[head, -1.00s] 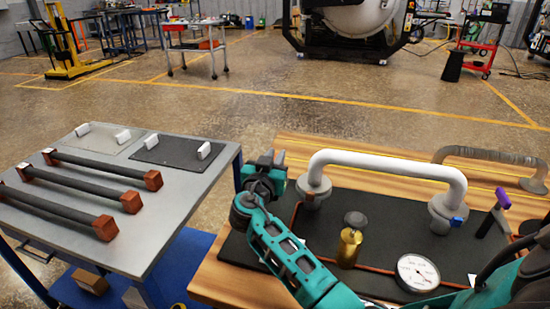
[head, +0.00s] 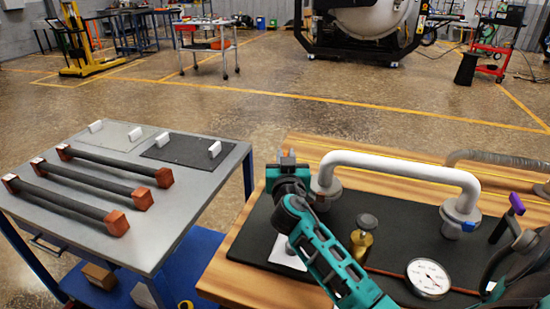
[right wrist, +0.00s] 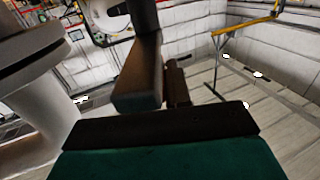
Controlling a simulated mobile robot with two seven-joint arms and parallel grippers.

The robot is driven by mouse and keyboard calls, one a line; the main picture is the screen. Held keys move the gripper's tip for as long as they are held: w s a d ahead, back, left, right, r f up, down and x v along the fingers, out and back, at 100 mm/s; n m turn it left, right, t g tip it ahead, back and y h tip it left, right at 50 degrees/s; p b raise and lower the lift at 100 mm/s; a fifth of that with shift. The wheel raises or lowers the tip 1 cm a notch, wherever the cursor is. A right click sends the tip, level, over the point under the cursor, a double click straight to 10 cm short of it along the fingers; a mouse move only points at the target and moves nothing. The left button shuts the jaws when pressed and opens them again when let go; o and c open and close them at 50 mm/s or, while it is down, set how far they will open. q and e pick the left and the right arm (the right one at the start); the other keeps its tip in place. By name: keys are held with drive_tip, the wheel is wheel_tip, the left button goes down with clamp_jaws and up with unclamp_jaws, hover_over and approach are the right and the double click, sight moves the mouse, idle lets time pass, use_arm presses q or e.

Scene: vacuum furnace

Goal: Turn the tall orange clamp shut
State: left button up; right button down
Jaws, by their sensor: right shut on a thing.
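My right gripper (head: 287,158) is at the left flange of the white pipe (head: 400,166), on the bench's left side. It is shut on a narrow part, taken as the tall orange clamp; the jaws and wrist hide almost all of it. In the right wrist view a dark finger pad (right wrist: 160,125) crosses the front, with a shaded brown bar (right wrist: 138,78) beyond it. I cannot tell the clamp's angle. A pale flange and pipe (right wrist: 35,95) stand close on the left there. My left gripper is not in view.
A brass valve (head: 361,243) and a round gauge (head: 428,277) stand on the black mat (head: 385,213), right of my arm. A blue clamp (head: 468,223) and purple-handled lever (head: 516,203) are farther right. A grey table (head: 190,200) with several dark bars stands left.

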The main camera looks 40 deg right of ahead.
drive_tip(key=shift+r+n+t+y+p, duration=0.1)
drive_tip(key=shift+n+t+y+p, duration=0.2)
drive_tip(key=shift+n+t+y, duration=0.65)
drive_tip(key=shift+y, duration=0.55)
drive_tip(key=c, duration=1.1)
unclamp_jaws()
drive_tip(key=shift+c, duration=0.2)
